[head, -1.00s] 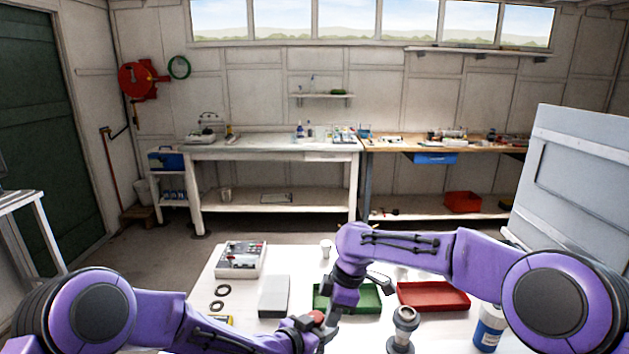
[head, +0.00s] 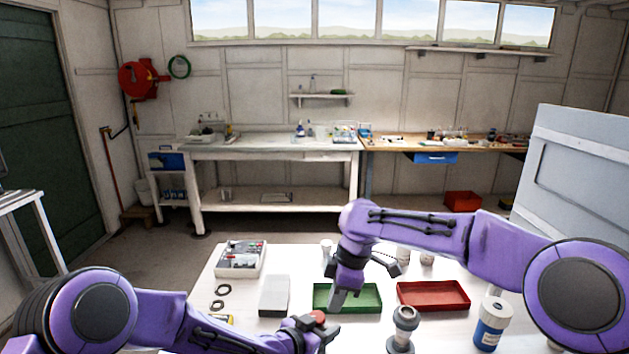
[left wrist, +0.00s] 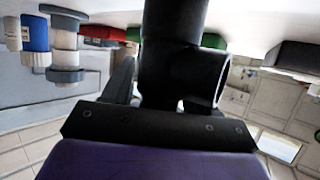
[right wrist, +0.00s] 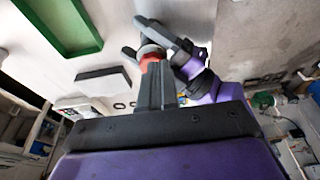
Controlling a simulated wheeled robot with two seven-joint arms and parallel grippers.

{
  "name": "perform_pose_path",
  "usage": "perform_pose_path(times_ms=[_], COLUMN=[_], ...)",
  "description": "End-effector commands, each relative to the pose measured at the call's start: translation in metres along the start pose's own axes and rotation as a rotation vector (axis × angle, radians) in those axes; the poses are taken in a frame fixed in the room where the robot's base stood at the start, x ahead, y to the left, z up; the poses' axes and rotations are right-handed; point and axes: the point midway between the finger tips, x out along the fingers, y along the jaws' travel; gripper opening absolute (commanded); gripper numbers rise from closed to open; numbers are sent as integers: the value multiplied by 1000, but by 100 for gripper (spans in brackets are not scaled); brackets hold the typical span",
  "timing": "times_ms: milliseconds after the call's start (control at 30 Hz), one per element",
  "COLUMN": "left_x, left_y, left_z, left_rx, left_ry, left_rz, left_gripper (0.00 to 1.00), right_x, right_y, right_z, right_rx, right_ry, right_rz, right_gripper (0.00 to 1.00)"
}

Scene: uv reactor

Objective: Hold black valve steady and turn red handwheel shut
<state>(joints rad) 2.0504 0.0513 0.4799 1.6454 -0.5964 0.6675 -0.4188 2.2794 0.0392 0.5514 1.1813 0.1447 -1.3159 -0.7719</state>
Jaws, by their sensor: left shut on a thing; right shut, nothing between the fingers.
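The black valve (left wrist: 175,45) fills the middle of the left wrist view, a dark pipe body with an open side port. My left gripper (head: 322,332) is shut on it. The red handwheel (head: 318,316) shows on top, by the left fingers. In the right wrist view the red handwheel (right wrist: 152,50) shows beyond my right fingertips, partly hidden by them. My right gripper (head: 336,305) is shut and empty, pointing down just above and to the right of the handwheel. It appears clear of it.
On the white table, a green tray (head: 365,309) and a red tray (head: 433,308) lie behind the grippers. A grey fitting (head: 404,325) and a blue-labelled bottle (head: 490,325) stand to the right. A grey block (head: 274,283), black rings (head: 218,304) and a parts box (head: 242,272) are left.

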Motion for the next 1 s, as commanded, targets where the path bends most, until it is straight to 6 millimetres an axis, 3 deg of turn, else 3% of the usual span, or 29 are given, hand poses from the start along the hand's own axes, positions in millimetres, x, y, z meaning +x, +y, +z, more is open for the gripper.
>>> perform_pose_path(times_ms=[133, 400, 500, 667, 800, 1000], left_x=[0, -1, -1, 0, 0, 0], left_y=[-2, -2, -2, -2, -2, -2], left_z=[1, 1, 1, 1, 1, 1], left_rx=[-1, -1, -1, -1, -1, -1], left_ry=[-2, -2, -2, -2, -2, -2], left_rz=[-3, -4, -4, -4, -4, -3], left_gripper=[17, 17, 17, 17, 17, 17], right_x=[-11, -9, 1, -6, -17, -12], right_y=[0, 0, -3, -1, 1, 0], right_z=[-3, -3, -21, -28, -22, -16], right_rx=[-1, -2, -28, 201, 407, 523], right_ry=[-1, -4, -39, -162, -228, -251], right_rz=[1, -4, -8, 18, 56, 69], right_gripper=[0, 0, 0, 0, 0, 0])
